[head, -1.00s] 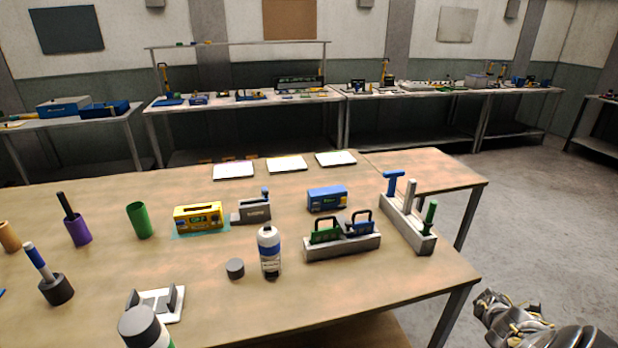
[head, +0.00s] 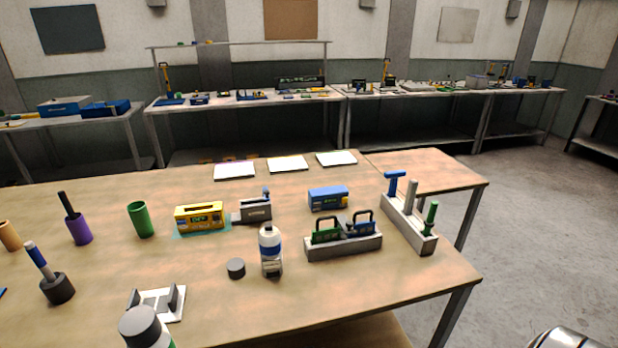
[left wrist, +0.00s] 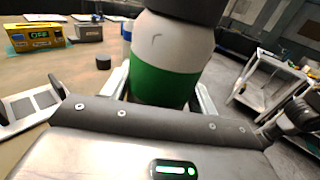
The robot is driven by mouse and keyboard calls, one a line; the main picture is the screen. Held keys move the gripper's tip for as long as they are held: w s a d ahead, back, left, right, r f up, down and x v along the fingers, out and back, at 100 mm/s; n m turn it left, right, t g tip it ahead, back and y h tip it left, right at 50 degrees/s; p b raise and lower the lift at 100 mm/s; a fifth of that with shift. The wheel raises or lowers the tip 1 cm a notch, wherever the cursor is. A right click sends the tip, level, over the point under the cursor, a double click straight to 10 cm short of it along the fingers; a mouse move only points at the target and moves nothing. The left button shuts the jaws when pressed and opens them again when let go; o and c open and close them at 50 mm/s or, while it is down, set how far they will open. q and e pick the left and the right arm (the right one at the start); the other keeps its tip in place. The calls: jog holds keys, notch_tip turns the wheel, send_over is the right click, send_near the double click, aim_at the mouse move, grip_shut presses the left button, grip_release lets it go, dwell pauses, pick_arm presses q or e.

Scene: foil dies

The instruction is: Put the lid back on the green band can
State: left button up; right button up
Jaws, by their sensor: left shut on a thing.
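The green band can (head: 141,327), white with a dark grey top, shows at the bottom edge in the head view, partly cut off. In the left wrist view its green band (left wrist: 165,86) fills the middle, and the top is cut off by the frame. My left gripper (left wrist: 163,98) is shut on this can, one finger on each side. A small dark grey round lid (head: 236,268) lies on the table, apart from the can; it also shows in the left wrist view (left wrist: 103,62). My right gripper is out of view.
A white bottle with a blue band (head: 270,252) stands right beside the lid. A white holder (head: 172,314) with grey blocks is next to the can. A yellow box (head: 199,217), green cup (head: 140,220) and grey rack (head: 343,246) stand farther off. The table's front right is clear.

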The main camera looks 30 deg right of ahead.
pick_arm(q)
jog(key=shift+r, duration=0.15)
jog(key=s+a+r+n+t+y, duration=0.2)
jog(key=a+n+t, duration=0.1)
jog(key=a, duration=1.3)
jog(key=shift+a+t, duration=0.2)
jog(key=shift+t, duration=0.4)
